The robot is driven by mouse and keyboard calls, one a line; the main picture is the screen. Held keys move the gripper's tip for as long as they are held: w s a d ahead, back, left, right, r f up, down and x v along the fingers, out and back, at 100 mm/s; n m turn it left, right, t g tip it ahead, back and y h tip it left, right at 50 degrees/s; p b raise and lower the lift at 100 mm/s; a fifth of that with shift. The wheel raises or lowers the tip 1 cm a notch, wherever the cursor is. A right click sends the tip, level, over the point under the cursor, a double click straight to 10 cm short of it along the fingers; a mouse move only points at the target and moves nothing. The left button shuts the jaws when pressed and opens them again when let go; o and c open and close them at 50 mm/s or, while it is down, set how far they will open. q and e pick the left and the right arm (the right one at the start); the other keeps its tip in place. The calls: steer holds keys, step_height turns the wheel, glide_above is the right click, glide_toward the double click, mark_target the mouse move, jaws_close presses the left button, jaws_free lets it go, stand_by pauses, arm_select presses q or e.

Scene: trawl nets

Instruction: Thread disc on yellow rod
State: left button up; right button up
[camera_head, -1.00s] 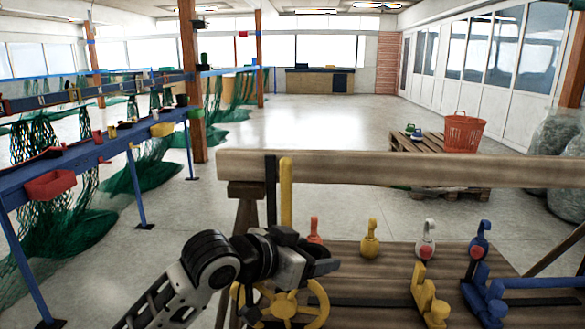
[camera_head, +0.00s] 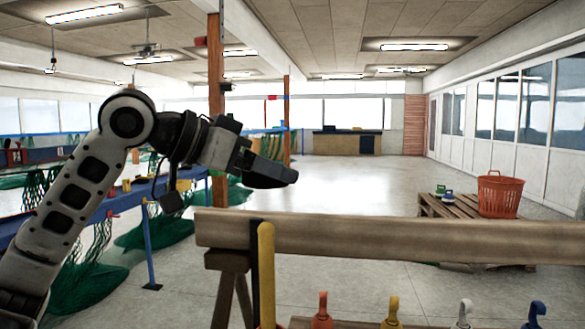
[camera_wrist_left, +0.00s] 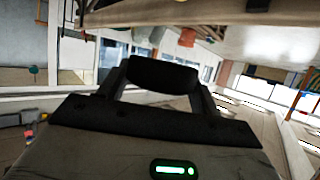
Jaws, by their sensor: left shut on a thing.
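The yellow rod (camera_head: 266,275) stands upright at the near side of the wooden beam, its rounded top free. A black upright stands just left of it. My left gripper (camera_head: 282,178) is raised above the beam, above the rod's top in the picture, and points right. Its jaws are shut, but I cannot make out what is between them. In the left wrist view the dark gripper (camera_wrist_left: 165,75) fills the middle, and no disc can be made out. No disc shows in the head view. My right gripper is not in view.
The wooden beam (camera_head: 400,235) crosses the foreground. Below it are red (camera_head: 322,312), yellow (camera_head: 391,316), white (camera_head: 464,316) and blue (camera_head: 535,316) hooked pieces. An orange basket (camera_head: 500,195) stands on a pallet (camera_head: 435,205) behind. Blue racks with green nets are at left. Open floor lies beyond.

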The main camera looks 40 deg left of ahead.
arm_select(q)
steer(key=shift+w, duration=0.15)
steer(key=shift+s+f+b, duration=0.3)
steer(key=shift+f+b, duration=0.5)
steer(key=shift+b, duration=0.1)
steer(key=shift+f+b, duration=0.6)
step_height(320, 180, down, 3)
steer(key=b, duration=0.2)
steer(key=shift+b, duration=0.4)
steer(key=shift+f+b, duration=0.9)
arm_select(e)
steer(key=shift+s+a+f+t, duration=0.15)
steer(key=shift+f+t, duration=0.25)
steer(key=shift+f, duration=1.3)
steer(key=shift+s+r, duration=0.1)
arm_select(q)
steer(key=o, duration=1.1)
steer(key=shift+c, duration=0.2)
